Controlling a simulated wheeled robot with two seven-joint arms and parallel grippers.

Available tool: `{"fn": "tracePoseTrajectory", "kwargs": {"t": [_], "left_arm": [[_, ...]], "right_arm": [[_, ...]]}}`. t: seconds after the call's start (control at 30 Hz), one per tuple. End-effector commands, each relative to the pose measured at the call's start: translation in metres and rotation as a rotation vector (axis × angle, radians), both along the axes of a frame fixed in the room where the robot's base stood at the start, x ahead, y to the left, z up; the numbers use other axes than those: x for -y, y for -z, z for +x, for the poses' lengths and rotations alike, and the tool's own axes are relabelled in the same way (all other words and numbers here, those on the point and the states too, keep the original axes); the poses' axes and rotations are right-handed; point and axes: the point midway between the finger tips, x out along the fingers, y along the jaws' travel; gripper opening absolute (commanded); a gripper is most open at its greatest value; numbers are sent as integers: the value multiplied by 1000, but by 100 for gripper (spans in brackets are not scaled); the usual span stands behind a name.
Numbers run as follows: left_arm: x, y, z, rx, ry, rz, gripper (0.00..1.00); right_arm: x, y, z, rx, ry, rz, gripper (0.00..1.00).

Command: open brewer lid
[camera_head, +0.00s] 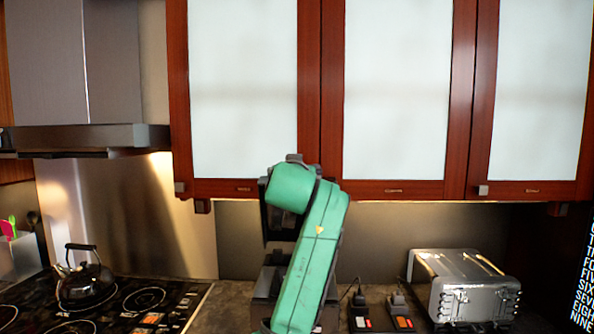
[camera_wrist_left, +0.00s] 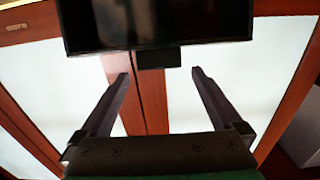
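The brewer is mostly hidden in the head view; a dark boxy body (camera_head: 268,284) that looks like it shows on the counter behind my green arm. In the left wrist view a glossy black part with a small tab (camera_wrist_left: 158,59), apparently the brewer's lid, spans the top of the picture. My left gripper (camera_wrist_left: 161,75) is open, its two fingers apart with nothing between them. The tab lies just beyond and between the fingertips, with no clear contact. The left fingertips are hidden in the head view. My right gripper is not in view.
A silver toaster (camera_head: 466,288) stands on the counter at the right. A kettle (camera_head: 85,279) sits on the black stove (camera_head: 130,300) at the left. Cabinets (camera_head: 397,90) with white panels hang above. Two small dark items with red labels (camera_head: 361,312) lie between arm and toaster.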

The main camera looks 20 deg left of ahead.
Motion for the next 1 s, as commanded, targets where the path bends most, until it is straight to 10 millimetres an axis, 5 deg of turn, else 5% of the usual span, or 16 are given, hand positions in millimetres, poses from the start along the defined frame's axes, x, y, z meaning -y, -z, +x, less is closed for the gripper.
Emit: {"fn": "tracePoseTrajectory", "kwargs": {"t": [0.27, 0.7, 1.0], "left_arm": [[5, 4, -11, 3, 2, -2, 100], [43, 2, -122, 6, 2, 0, 100], [49, -2, -140, 1, 0, 0, 100]], "right_arm": [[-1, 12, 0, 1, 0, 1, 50], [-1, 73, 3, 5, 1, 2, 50], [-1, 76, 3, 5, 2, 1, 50]]}}
